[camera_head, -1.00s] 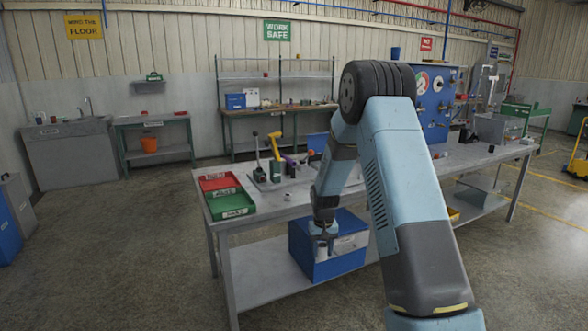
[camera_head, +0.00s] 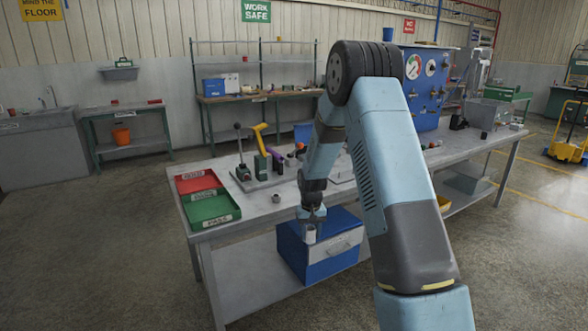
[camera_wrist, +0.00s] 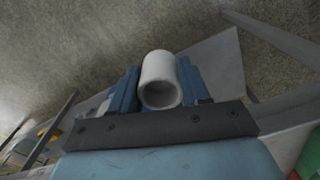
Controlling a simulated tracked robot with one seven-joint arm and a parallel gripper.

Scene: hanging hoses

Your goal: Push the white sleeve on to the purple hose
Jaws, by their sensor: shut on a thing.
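My gripper (camera_head: 311,226) is shut on the white sleeve (camera_head: 310,236). It holds the sleeve in the air at the front side of the workbench, in front of the blue and white box. In the wrist view the sleeve (camera_wrist: 160,78) is a short, smooth white tube between the two blue fingers, with its open end facing the camera. The purple hose (camera_head: 275,158) is a short piece on the bench, beside a yellow-handled tool, back and left of my gripper and well apart from the sleeve. The wrist view does not show the hose clearly.
The workbench (camera_head: 233,217) carries a red tray (camera_head: 196,182) and a green tray (camera_head: 212,208) at its left end. A dark lever stand (camera_head: 241,165) and the yellow handle (camera_head: 258,138) stand near the hose. A blue gauge panel (camera_head: 424,92) stands farther right. The blue box (camera_head: 318,270) is below.

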